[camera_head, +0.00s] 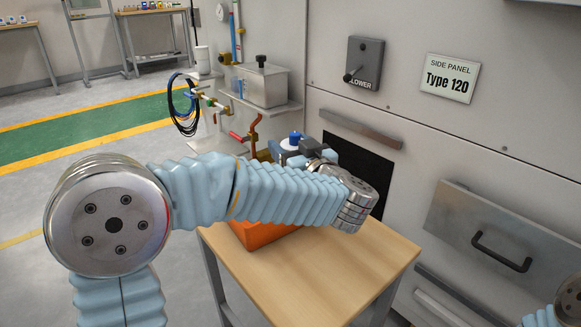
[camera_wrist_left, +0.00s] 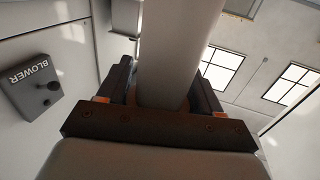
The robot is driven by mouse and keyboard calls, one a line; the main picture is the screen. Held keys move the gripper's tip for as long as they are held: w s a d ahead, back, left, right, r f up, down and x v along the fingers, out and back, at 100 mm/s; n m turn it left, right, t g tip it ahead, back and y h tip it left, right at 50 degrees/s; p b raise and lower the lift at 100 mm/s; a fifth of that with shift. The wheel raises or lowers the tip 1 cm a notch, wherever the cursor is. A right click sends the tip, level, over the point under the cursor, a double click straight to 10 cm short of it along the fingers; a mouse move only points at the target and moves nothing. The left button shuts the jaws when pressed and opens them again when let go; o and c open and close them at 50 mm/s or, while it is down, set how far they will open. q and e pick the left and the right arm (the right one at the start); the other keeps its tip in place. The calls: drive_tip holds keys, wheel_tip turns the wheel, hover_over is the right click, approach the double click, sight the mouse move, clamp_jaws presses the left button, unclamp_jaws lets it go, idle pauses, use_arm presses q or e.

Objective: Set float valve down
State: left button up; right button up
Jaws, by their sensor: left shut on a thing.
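My left arm reaches across the head view, and its gripper (camera_head: 302,153) is mostly hidden behind my wrist. In the left wrist view the gripper's fingers (camera_wrist_left: 165,82) are shut on a thick pale grey cylinder (camera_wrist_left: 168,45), which I take to be part of the float valve. Its far end runs out of the picture. In the head view a blue cap (camera_head: 295,137) shows by the gripper; I cannot tell whether it belongs to the held thing. My right gripper is out of view; only part of my right arm shows at the lower right.
A wooden table (camera_head: 335,275) stands below the arm, its front part bare. An orange crate (camera_head: 262,236) sits on it, partly hidden by my arm. Behind are a metal tank (camera_head: 262,86) on a shelf, pipes with a red handle, a dark wall opening (camera_head: 375,170) and a drawer (camera_head: 500,235).

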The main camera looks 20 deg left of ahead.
use_arm(q)
drive_tip(key=shift+w+a+f, duration=0.2)
drive_tip(key=shift+w+f, duration=0.2)
drive_tip(key=shift+f, duration=0.1)
drive_tip(key=shift+w+a+f+b, duration=0.15)
drive_tip(key=shift+f+b, duration=0.1)
drive_tip(key=shift+f, duration=0.7)
drive_tip(key=shift+w+f+b, duration=0.1)
drive_tip(key=shift+f+b, duration=0.15)
drive_tip(key=shift+f, duration=0.75)
drive_tip(key=o, duration=1.6)
drive_tip(key=shift+o, duration=0.2)
drive_tip(key=v, duration=1.2)
drive_tip(key=shift+p, duration=0.3)
